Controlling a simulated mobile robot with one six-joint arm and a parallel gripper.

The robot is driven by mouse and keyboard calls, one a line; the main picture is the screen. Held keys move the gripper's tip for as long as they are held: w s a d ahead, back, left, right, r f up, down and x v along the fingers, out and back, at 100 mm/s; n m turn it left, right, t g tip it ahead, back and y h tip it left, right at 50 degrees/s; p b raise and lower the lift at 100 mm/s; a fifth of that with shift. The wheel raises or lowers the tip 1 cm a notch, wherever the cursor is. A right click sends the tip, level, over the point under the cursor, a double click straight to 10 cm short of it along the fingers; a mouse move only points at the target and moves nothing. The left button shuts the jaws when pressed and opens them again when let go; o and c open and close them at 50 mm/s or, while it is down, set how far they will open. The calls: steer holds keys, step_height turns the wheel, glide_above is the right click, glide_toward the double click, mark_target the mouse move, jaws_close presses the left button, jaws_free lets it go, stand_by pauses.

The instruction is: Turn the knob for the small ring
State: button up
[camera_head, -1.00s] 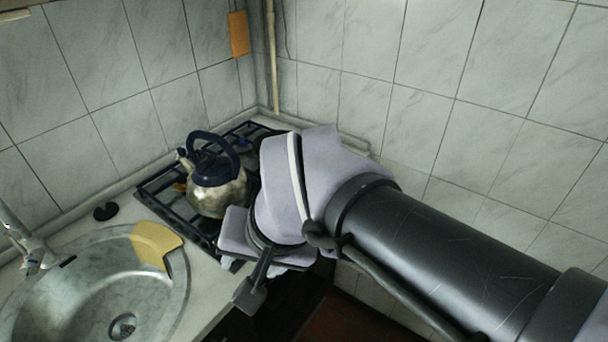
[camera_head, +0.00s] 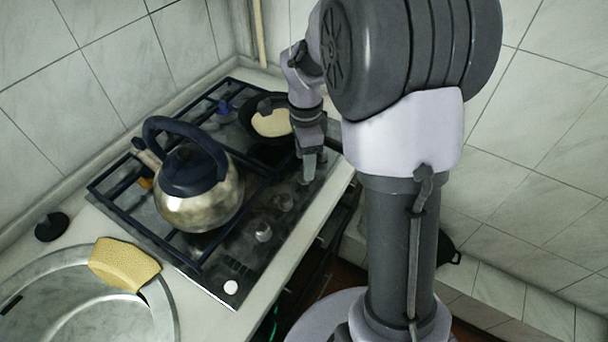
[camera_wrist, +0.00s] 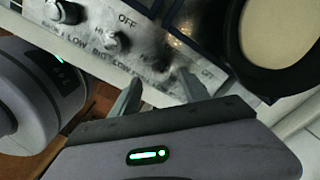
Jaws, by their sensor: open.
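The stove's control panel shows in the head view with a row of round metal knobs along its front edge, one near the front (camera_head: 263,232) and one behind it (camera_head: 284,201). My gripper (camera_head: 308,178) points down over the far end of this row. In the wrist view two knobs (camera_wrist: 64,12) (camera_wrist: 116,42) stand left of the fingers, beside printed words such as OFF, LOW and BIG. My gripper (camera_wrist: 158,78) is open, its two fingers apart near the panel. A dark, blurred shape lies just ahead of the fingertips; I cannot tell whether they touch it.
A kettle (camera_head: 198,205) stands on the left of the hob. A dark pan with pale contents (camera_head: 271,124) sits on the rear right, close to my gripper, and fills the wrist view's upper right (camera_wrist: 270,30). A yellow sponge (camera_head: 124,264) lies at the sink's edge (camera_head: 165,310).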

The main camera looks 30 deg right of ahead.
step_height(320, 180, down, 4)
steer(key=shift+f+b, duration=0.1)
steer(key=shift+b, duration=0.45)
steer(key=shift+w, duration=0.1)
jaws_close()
